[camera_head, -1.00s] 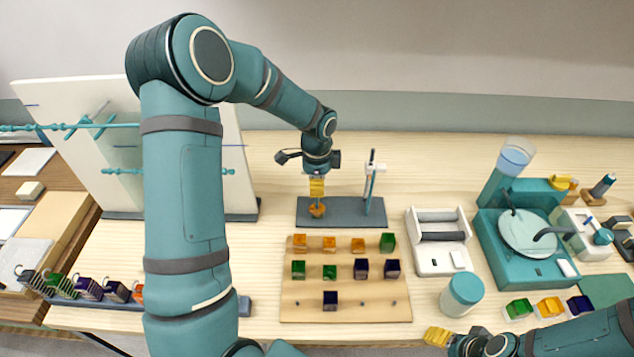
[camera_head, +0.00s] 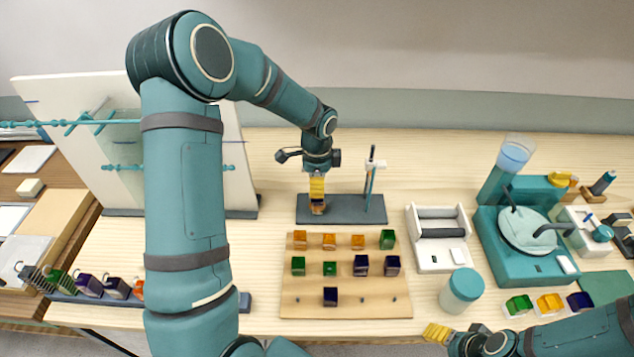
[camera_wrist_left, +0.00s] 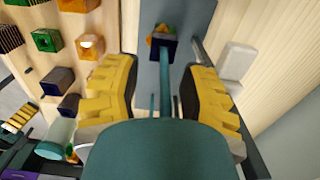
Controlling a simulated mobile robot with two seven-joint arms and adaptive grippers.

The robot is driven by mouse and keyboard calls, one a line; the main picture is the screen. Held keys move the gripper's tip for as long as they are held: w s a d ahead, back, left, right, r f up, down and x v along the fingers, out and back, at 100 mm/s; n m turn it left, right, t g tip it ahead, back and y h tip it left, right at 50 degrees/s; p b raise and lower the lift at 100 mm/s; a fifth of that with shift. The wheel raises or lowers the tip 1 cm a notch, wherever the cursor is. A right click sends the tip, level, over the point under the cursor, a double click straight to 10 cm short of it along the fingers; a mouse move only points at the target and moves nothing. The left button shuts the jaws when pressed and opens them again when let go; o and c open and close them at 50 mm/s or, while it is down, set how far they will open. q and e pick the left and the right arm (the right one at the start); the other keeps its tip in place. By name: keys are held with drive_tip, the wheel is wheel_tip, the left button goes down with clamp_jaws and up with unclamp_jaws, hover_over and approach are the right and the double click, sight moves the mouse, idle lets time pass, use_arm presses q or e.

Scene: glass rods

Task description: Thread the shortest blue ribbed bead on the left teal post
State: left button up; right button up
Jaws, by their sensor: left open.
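The left teal post rises from a grey base plate (camera_head: 342,212); in the left wrist view the post (camera_wrist_left: 165,82) runs between my fingers. A dark blue bead (camera_wrist_left: 164,46) sits around the post low down, with an orange bead partly showing beneath it. Ribbing on the blue bead is too small to tell. My left gripper (camera_head: 317,196) points down around the post, above the beads; in the wrist view its yellow fingers are apart, with no bead between them. My right gripper (camera_head: 437,333) is at the lower right, apart from the posts.
A second post (camera_head: 369,188) with a white piece near its top stands right of the left post. A wooden board (camera_head: 345,310) in front holds orange, green and dark blue beads. A white roller device (camera_head: 437,258), a lidded jar (camera_head: 461,290) and a teal machine (camera_head: 530,268) stand to the right.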

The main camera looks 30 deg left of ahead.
use_arm(q)
drive_tip(key=shift+w+a+r, duration=0.15)
drive_tip(key=shift+w+r, duration=0.05)
